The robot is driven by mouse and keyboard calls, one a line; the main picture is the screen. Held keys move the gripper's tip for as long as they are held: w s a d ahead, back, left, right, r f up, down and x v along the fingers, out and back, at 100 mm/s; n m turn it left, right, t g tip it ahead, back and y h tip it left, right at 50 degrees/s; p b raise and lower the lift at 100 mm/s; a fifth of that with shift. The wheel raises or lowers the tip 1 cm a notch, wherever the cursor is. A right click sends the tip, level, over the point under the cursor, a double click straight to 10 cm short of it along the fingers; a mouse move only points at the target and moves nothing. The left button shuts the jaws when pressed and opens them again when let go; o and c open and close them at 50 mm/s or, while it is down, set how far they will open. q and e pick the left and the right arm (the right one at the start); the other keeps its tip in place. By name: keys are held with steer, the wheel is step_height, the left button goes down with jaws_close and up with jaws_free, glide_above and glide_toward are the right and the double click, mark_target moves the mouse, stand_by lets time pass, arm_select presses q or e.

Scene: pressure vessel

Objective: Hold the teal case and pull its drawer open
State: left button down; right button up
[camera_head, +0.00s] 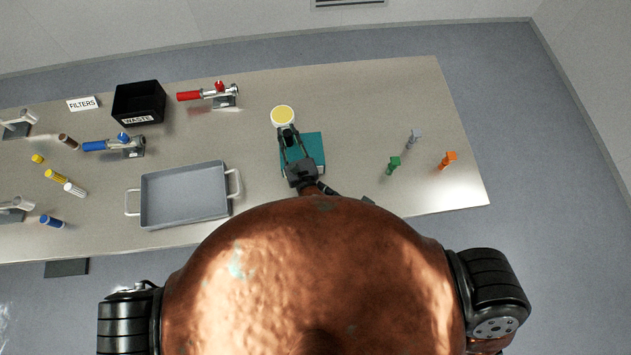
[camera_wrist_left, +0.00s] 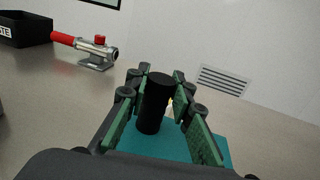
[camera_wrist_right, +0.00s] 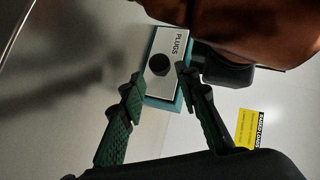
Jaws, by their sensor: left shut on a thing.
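The teal case (camera_head: 316,146) sits on the table in the head view, partly covered by my left gripper (camera_head: 286,136). In the left wrist view my left gripper (camera_wrist_left: 156,104) is shut on an upright black post-like handle (camera_wrist_left: 152,110) above the case's teal top (camera_wrist_left: 215,146). In the right wrist view the case shows a white drawer front (camera_wrist_right: 172,84) marked PLUGS, with a round black knob (camera_wrist_right: 159,65). My right gripper (camera_wrist_right: 158,84) is open, its fingers apart near the drawer front's lower edge, the knob just beyond the tips. Its fingers are hidden in the head view.
A round yellow-topped item (camera_head: 283,115) stands just behind the case. A grey tray (camera_head: 185,169) and a black waste bin (camera_head: 124,104) are to the left. Green (camera_head: 393,165), grey (camera_head: 414,139) and orange (camera_head: 447,160) pieces stand to the right. My copper body hides the near table edge.

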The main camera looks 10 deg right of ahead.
steer(key=shift+x, duration=2.75)
steer(key=shift+c, duration=0.4)
jaws_close()
